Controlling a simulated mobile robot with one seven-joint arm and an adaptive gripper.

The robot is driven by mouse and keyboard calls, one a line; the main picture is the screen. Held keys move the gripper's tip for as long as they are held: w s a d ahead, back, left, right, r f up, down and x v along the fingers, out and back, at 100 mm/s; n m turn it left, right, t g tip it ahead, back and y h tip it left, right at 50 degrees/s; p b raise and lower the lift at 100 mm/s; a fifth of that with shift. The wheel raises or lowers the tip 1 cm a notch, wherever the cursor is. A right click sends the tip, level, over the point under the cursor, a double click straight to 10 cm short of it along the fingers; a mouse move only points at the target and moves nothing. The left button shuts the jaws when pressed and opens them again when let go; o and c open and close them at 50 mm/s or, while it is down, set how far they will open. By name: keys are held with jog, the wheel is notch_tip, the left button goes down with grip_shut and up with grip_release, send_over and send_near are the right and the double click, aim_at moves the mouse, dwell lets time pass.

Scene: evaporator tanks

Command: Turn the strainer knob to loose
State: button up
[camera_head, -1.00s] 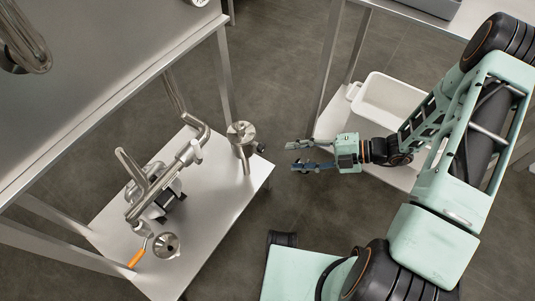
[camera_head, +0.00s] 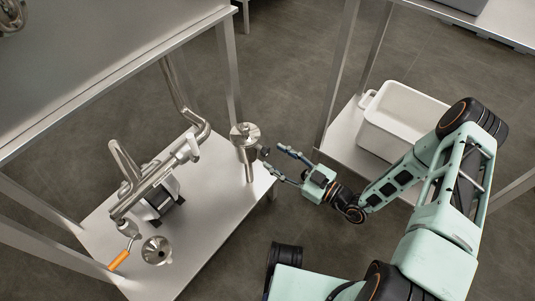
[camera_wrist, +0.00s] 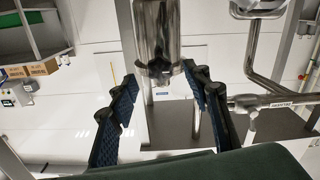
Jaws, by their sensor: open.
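The strainer (camera_head: 245,136) is a shiny metal cylinder on a post at the right edge of the lower shelf in the head view. Its small dark knob (camera_head: 265,152) sticks out on the right, towards my gripper (camera_head: 275,158). My gripper is open and empty, with its two fingers close to the knob, one on each side as seen from above. In the wrist view a shiny metal cylinder (camera_wrist: 157,32) shows beyond and between the open blue-padded fingers (camera_wrist: 160,88). Its narrow end is near the fingertips. I cannot tell whether a finger touches the knob.
A white bin (camera_head: 398,122) sits on the right-hand rack. Dark floor lies between the racks.

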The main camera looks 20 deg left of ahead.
aim_at(268, 153)
jog(key=shift+b+x, duration=0.4)
jog(key=shift+x, duration=1.7)
jog(key=shift+c, duration=0.4)
jog(key=c, duration=1.1)
